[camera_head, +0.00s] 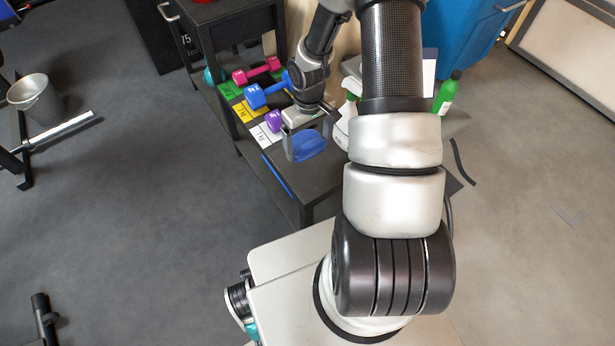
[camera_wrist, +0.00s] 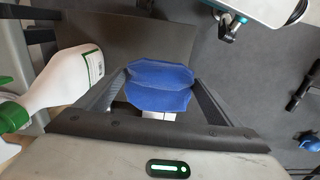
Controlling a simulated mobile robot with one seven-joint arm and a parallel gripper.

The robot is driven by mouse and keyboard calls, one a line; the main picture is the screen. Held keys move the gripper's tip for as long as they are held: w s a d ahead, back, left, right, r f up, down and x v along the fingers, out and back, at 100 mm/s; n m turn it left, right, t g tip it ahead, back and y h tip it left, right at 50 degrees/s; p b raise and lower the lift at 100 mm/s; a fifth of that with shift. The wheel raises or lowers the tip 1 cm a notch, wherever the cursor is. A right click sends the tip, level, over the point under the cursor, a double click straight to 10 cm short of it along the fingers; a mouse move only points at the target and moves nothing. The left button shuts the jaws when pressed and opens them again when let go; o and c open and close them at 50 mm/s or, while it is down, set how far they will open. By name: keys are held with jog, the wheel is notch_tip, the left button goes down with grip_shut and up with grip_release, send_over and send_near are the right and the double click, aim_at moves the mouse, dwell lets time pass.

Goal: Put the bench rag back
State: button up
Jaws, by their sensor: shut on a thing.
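The bench rag, a blue folded cloth (camera_head: 311,146), is between the fingers of my gripper (camera_head: 308,143), over the front end of the dark bench (camera_head: 320,182). In the wrist view the rag (camera_wrist: 158,90) spans the gap between my fingers (camera_wrist: 158,78), and my gripper is shut on it. A small white patch (camera_wrist: 158,115) shows just below the rag there. I cannot tell whether the rag touches the bench top.
Pink (camera_head: 257,70), blue (camera_head: 266,94) and purple (camera_head: 273,122) dumbbells sit on the bench by coloured labels. A white spray bottle with a green head (camera_wrist: 62,82) stands close to my gripper. A green bottle (camera_head: 446,95) and blue bin (camera_head: 468,40) are farther right.

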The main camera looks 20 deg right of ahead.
aim_at(311, 170)
jog(key=shift+d+f+b, duration=0.2)
jog(key=shift+f, duration=0.3)
jog(key=shift+d+f+b, duration=0.15)
jog(key=shift+f+b, duration=0.05)
jog(key=shift+f, duration=0.3)
notch_tip(311, 170, down, 10)
jog(key=b, duration=0.2)
jog(key=shift+w+r+b, duration=0.1)
jog(key=shift+r+b, duration=0.15)
jog(key=shift+b, duration=0.15)
jog(key=shift+f, duration=0.2)
jog(key=o, duration=0.9)
jog(key=shift+r, duration=0.1)
